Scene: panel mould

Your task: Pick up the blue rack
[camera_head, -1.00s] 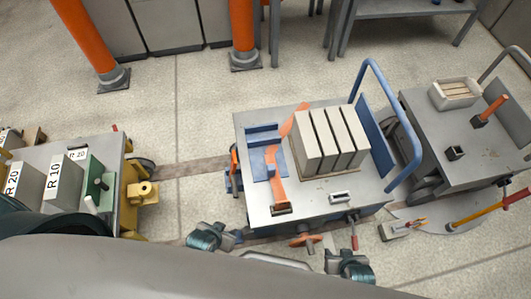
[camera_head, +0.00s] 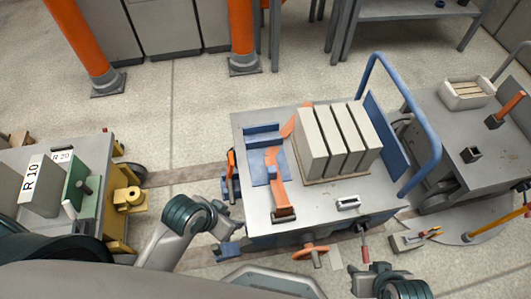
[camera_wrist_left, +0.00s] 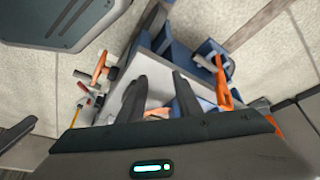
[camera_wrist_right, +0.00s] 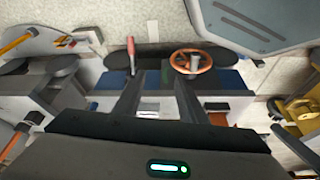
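The blue rack (camera_head: 262,168) lies on the left part of the grey cart top (camera_head: 330,207) in the head view. It has raised blue bars, and an orange bent piece (camera_head: 277,178) lies across it. My left gripper is beside the near left of the cart, apart from the rack; in the left wrist view its fingers (camera_wrist_left: 160,88) are spread and empty. My right gripper is low in front of the cart; in the right wrist view its fingers (camera_wrist_right: 158,100) are spread and empty. My wrists hide most of both grippers in the head view.
Several pale upright blocks (camera_head: 338,145) stand right of the rack. The cart has a blue push handle (camera_head: 428,130), an orange handwheel (camera_head: 310,250) and a red-handled tool (camera_head: 364,240) at its front. A second cart (camera_head: 460,120) stands right, a yellow-trimmed one (camera_head: 128,200) left.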

